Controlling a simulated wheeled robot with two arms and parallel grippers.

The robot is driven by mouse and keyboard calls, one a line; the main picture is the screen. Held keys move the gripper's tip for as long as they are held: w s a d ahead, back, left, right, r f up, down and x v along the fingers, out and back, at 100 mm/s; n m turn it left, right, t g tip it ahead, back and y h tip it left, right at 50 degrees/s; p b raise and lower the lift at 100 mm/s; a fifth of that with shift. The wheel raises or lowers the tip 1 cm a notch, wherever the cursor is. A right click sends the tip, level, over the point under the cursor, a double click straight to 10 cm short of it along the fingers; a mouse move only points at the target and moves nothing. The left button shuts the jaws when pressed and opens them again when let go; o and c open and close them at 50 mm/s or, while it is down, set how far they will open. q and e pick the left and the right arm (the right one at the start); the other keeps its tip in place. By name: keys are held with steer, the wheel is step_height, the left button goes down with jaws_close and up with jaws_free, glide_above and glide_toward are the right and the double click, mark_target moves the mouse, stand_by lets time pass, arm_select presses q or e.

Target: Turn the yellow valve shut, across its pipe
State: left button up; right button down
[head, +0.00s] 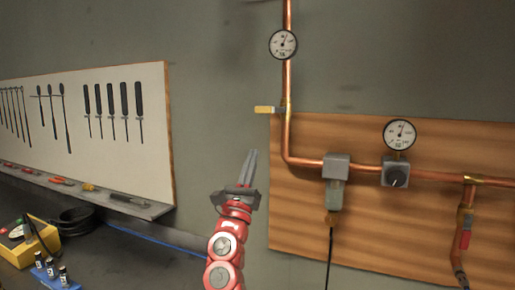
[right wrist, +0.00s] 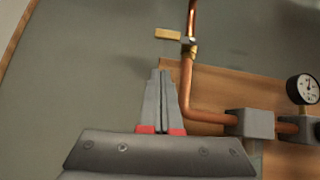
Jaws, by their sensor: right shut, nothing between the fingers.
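The yellow valve handle (head: 265,109) sticks out to the left of the vertical copper pipe (head: 288,75), lying across it. It also shows in the right wrist view as a yellow handle (right wrist: 168,34) beside the brass valve body (right wrist: 190,48). My right gripper (head: 252,154) is shut and empty, below and a little left of the handle in the head view, apart from it. In the right wrist view its closed fingers (right wrist: 160,74) point up toward the handle with a gap between. My left gripper is not in view.
Another gauge (head: 283,44) sits above. A tool board (head: 85,130) and a bench with a yellow meter (head: 28,245) are at left.

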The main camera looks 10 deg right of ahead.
steer(key=v, duration=0.3)
steer(key=shift+a+f+b, duration=0.1)
steer(key=shift+f+b, duration=0.15)
steer(key=shift+b, duration=0.05)
